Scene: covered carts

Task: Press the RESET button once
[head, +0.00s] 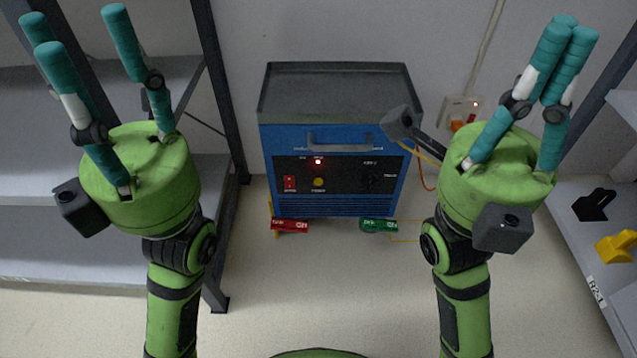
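A blue cart-like machine (392,190) stands against the wall in the middle of the head view. Its dark front panel (340,175) carries a round yellow button (319,183), a lit red lamp (318,161), a red switch (289,183) and a dark knob (368,181). The panel lettering is too small to read, so I cannot tell which control is RESET. My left gripper (80,35) is raised at the left, fingers spread and empty. My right gripper (567,35) is raised at the right, fingers together with nothing visible between them. Both are apart from the machine.
A grey tray top (340,92) and handle (340,140) are on the machine. Shelves stand left (100,270) and right (592,245). A wall socket (463,104) is behind my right gripper. Floor in front is clear.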

